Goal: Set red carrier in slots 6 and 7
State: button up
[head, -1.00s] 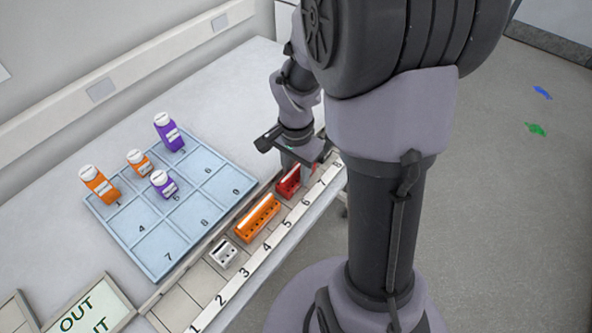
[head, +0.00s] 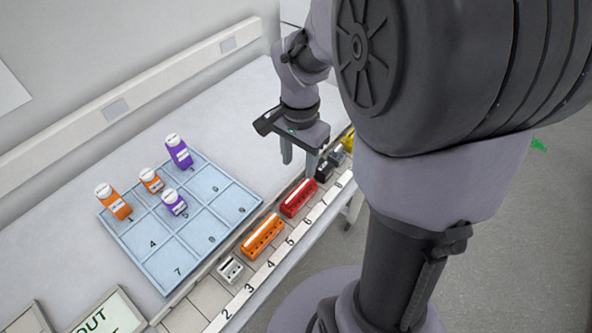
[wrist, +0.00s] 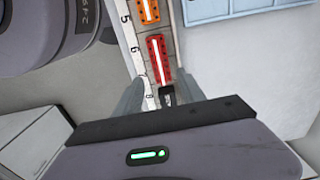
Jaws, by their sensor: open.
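The red carrier (head: 298,198) sits level in the rail beside the labels 6 and 7, just past the orange carrier (head: 262,236). In the wrist view the red carrier (wrist: 158,58) lies lengthwise along the numbered strip, its white top stripe showing. My gripper (head: 298,157) is open and empty. It hangs above and beyond the red carrier, toward the rail's far end, apart from it. In the wrist view my gripper's fingers (wrist: 160,84) stand spread on either side of the rail.
A white carrier (head: 230,269) sits at slot 3. A black carrier (head: 323,170) and a yellow one (head: 349,141) lie past the red carrier. The blue tray (head: 178,272) holds several orange and purple bottles. The bench behind the tray is clear.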

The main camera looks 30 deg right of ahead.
jog(key=s+a+r+n+t+y, duration=0.2)
jog(key=s+a+r+n+t, duration=0.3)
jog(key=s+a+r+n, duration=0.4)
jog(key=s+a+r, duration=0.2)
jog(key=a, duration=0.3)
jog(key=shift+s+a+t, duration=0.15)
jog(key=shift+a+t, duration=0.05)
jog(key=shift+t, duration=0.1)
jog(key=shift+f, duration=0.15)
